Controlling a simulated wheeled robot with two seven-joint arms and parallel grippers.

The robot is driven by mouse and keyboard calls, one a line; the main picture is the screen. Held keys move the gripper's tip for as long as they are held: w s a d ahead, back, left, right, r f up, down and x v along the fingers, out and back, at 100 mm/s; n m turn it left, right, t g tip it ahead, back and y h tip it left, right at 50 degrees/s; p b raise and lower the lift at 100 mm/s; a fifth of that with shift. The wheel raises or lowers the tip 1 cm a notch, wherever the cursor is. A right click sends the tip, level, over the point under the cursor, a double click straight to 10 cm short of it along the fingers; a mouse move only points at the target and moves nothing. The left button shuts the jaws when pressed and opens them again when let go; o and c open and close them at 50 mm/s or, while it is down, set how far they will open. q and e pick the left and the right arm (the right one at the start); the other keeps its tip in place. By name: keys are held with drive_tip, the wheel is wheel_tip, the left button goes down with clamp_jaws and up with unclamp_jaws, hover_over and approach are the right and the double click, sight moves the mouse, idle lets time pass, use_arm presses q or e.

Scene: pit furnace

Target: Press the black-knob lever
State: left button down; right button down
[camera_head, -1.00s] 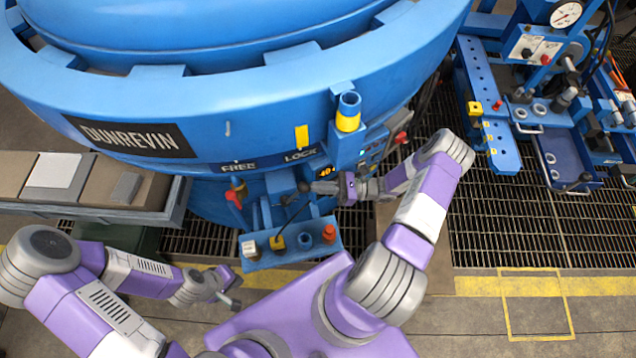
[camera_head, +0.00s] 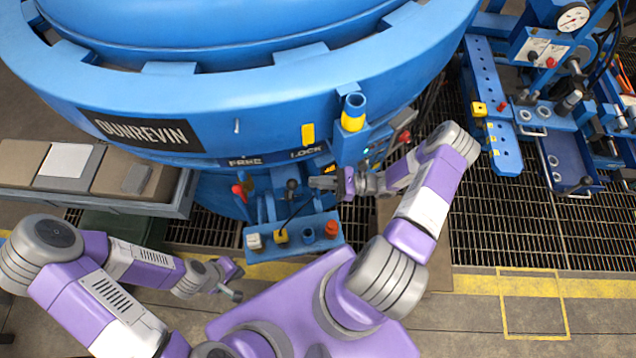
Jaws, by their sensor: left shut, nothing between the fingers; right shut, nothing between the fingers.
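A short lever with a black knob (camera_head: 291,184) stands at the front of the blue furnace body, above a small blue control shelf (camera_head: 258,252). My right gripper (camera_head: 313,182) is shut and empty, just right of the knob at about its height in the picture. I cannot tell whether the fingertips touch the knob. My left gripper (camera_head: 237,295) is shut and empty, low in front of the shelf and apart from it. The lever's lower part is partly hidden among blue brackets.
A red-handled lever (camera_head: 240,191) stands left of the black knob. The shelf carries white, yellow, blue and red-orange fittings. A yellow-banded blue post (camera_head: 353,112) rises above my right wrist. A bench (camera_head: 120,190) is at left and another blue rig (camera_head: 490,110) at right.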

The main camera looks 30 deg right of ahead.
drive_tip(key=s+d+r, duration=0.1)
drive_tip(key=s+d, duration=0.4)
drive_tip(key=d, duration=0.4)
drive_tip(key=shift+s+d, duration=0.3)
drive_tip(key=shift+d, duration=0.1)
